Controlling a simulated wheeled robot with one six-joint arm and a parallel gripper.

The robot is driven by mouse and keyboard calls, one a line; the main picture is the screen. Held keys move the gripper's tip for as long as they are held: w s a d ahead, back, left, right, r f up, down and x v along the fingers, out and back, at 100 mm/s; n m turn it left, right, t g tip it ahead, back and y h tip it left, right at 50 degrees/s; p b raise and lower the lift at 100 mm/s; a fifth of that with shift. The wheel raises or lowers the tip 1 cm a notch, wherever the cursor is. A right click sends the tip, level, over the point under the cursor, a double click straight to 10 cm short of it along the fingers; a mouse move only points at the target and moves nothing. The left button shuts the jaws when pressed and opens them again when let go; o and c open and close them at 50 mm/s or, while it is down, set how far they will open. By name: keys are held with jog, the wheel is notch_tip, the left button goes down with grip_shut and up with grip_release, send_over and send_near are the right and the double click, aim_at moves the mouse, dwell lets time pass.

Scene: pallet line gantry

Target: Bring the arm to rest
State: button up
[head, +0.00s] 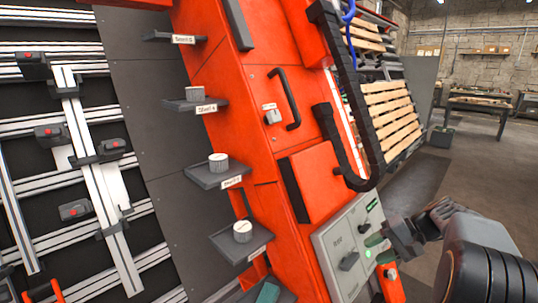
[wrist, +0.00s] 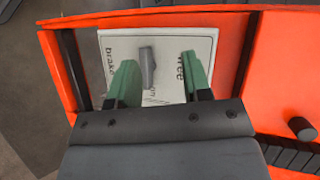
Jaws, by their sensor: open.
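My gripper (head: 378,247) is at the lower right in the head view, in front of a light grey control panel (head: 338,240) on the orange machine. In the wrist view my gripper (wrist: 158,72) has its two green fingers well apart, with nothing held between them. A grey lever (wrist: 148,66) on the white panel (wrist: 170,42) shows between the fingers; I cannot tell how far it is from them. The panel carries the words "brake" and "free", partly hidden by the fingers.
A black cable chain (head: 350,95) hangs above the panel. A wooden pallet (head: 392,112) stands behind. Open floor (head: 455,160) lies to the right.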

jog(key=s+a+r+n+t+h+p, duration=0.1)
jog(key=s+a+r+h+p, duration=0.3)
jog(key=r+p, duration=0.5)
jog(key=s+a+r+n+h+p, duration=0.4)
jog(key=s+a+r+h+p, duration=0.1)
jog(key=s+a+r+p, duration=0.4)
jog(key=shift+s+a+r+t+p, duration=0.3)
jog(key=shift+s+r+t+p, duration=0.15)
jog(key=shift+s+p, duration=0.45)
jog(key=shift+w, duration=0.15)
